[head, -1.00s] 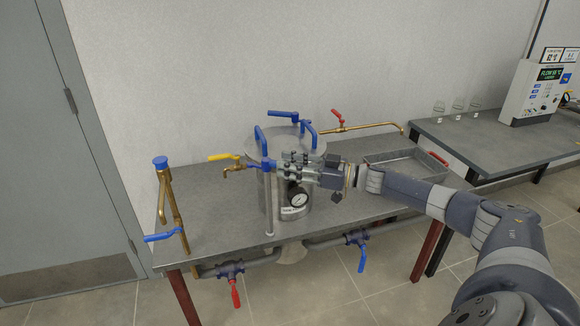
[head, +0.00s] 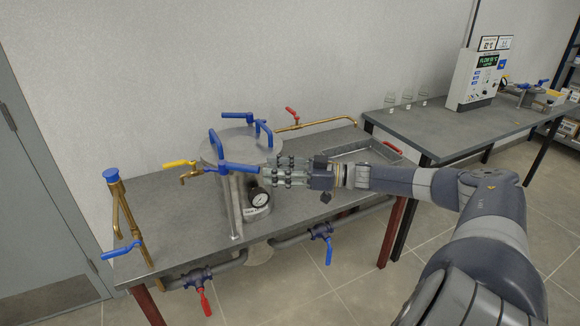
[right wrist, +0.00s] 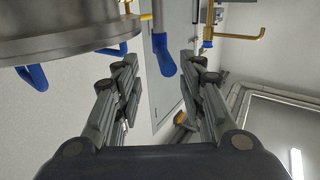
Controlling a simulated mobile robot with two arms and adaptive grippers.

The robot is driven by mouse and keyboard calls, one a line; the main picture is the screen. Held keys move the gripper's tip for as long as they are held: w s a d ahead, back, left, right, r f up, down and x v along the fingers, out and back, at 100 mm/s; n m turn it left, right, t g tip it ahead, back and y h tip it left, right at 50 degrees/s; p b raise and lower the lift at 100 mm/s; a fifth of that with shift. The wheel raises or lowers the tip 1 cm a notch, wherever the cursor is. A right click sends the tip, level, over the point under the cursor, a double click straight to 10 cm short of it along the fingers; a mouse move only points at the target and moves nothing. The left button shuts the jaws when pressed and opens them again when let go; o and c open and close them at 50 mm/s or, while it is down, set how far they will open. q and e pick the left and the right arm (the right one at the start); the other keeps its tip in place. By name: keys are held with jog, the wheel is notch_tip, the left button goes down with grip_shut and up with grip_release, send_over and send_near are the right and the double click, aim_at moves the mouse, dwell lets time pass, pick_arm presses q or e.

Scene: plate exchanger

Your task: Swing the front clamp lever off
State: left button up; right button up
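The front clamp lever (head: 242,168) is a blue handle at the front edge of the steel vessel's lid. In the head view it points right, above a vertical rod. My right gripper (head: 270,173) is just right of the lever's end, reaching in from the right. In the right wrist view the blue lever (right wrist: 163,55) hangs down from above, its tip between the two open fingers (right wrist: 161,84) with space on both sides. No grip on it shows. My left gripper is out of view.
Other blue levers (head: 238,115) stand around the lid. A yellow-handled tap (head: 180,164) is left of it and a brass pipe with red handle (head: 310,124) behind. A pressure gauge (head: 258,198) sits below my gripper. A metal tray (head: 350,151) lies behind my arm.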

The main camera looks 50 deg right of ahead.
aim_at(233, 169)
jog(key=shift+v, duration=2)
